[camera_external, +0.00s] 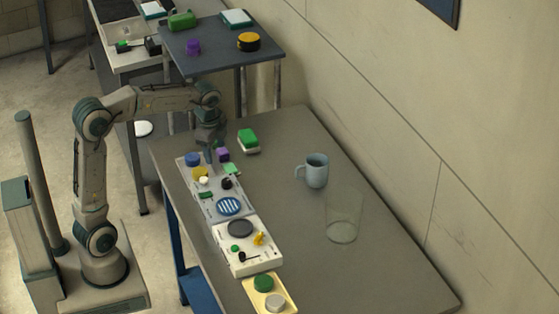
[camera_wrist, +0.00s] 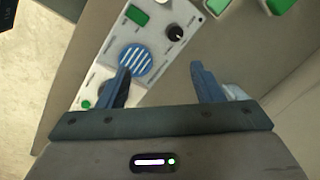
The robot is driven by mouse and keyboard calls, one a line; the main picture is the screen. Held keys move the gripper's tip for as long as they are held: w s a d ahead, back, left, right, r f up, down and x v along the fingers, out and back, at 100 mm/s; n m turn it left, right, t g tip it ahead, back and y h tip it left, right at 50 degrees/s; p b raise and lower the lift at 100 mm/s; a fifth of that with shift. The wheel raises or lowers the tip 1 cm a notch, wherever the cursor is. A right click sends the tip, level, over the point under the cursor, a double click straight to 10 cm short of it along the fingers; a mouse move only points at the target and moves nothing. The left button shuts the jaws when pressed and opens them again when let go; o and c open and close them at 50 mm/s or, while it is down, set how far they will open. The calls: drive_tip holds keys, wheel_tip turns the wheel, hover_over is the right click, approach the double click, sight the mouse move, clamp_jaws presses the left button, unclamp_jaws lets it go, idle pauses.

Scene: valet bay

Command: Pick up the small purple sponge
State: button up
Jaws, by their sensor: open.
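A small purple block (camera_external: 222,154), which may be the sponge, sits at the far end of the grey control panel, right beside my gripper. My gripper (camera_external: 209,157) is low over the panel's far end, pointing down. In the wrist view my gripper (camera_wrist: 160,70) has its two blue fingers apart with nothing held between them. No purple object shows in the wrist view.
The panel (camera_wrist: 150,98) carries a blue-striped disc (camera_wrist: 135,60), a black knob (camera_wrist: 174,31) and buttons. A green-and-white sponge (camera_external: 248,141), a blue mug (camera_external: 316,171) and a clear glass (camera_external: 344,220) stand to the right. The table's right side is mostly free.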

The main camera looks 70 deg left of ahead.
drive_tip(key=w+a+f+m, duration=0.2)
drive_tip(key=w+a+m, duration=0.2)
drive_tip(key=w+a, duration=0.4)
drive_tip(key=m+g+h+b, duration=0.1)
drive_tip(key=m, duration=0.4)
hover_over(224, 153)
wheel_tip(224, 153, down, 5)
wheel_tip(224, 153, down, 8)
drive_tip(key=shift+a+f, duration=0.1)
drive_tip(key=shift+f, duration=2.65)
drive_tip(key=c, duration=1.1)
